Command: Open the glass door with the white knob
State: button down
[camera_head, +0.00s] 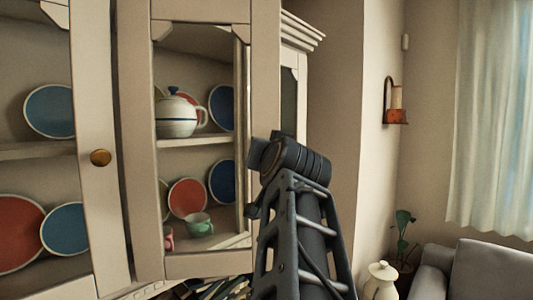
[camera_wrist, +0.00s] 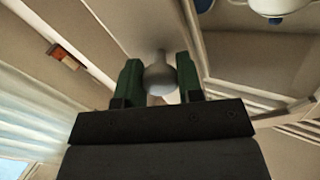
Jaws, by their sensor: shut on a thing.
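The glass door (camera_head: 265,95) has a pale cream frame and fills the middle of the head view, with dishes showing behind its pane. The white knob (camera_wrist: 160,75) is round and sits on the door's frame in the wrist view. My gripper (camera_wrist: 160,85) has its two green fingers on either side of the knob, shut on it. In the head view my gripper (camera_head: 252,180) is at the right-hand stile of the door and hides the knob. I cannot tell whether the door stands slightly ajar.
A neighbouring door with a brass knob (camera_head: 100,158) is at the left. A teapot (camera_head: 176,114) and a green cup (camera_head: 199,224) stand on shelves inside. A grey sofa (camera_head: 480,270) and a white vase (camera_head: 381,280) are at the lower right.

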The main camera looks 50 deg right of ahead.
aim_at(266, 134)
jog(key=c, duration=0.8)
grip_release()
jog(key=shift+r, duration=0.15)
jog(key=shift+r, duration=0.4)
notch_tip(266, 134, up, 3)
jog(key=shift+s+f+p, duration=0.1)
jog(key=shift+f+p, duration=0.05)
jog(key=shift+p, duration=0.2)
jog(key=s+a+r, duration=0.2)
jog(key=s+r, duration=0.1)
jog(key=s+a+r, duration=0.3)
jog(key=s, duration=0.1)
jog(key=s+a+r+b, duration=0.1)
jog(key=s+a+r, duration=0.2)
jog(key=shift+s+a+r, duration=0.1)
jog(key=shift+s+a, duration=0.15)
jog(key=shift+s, duration=0.15)
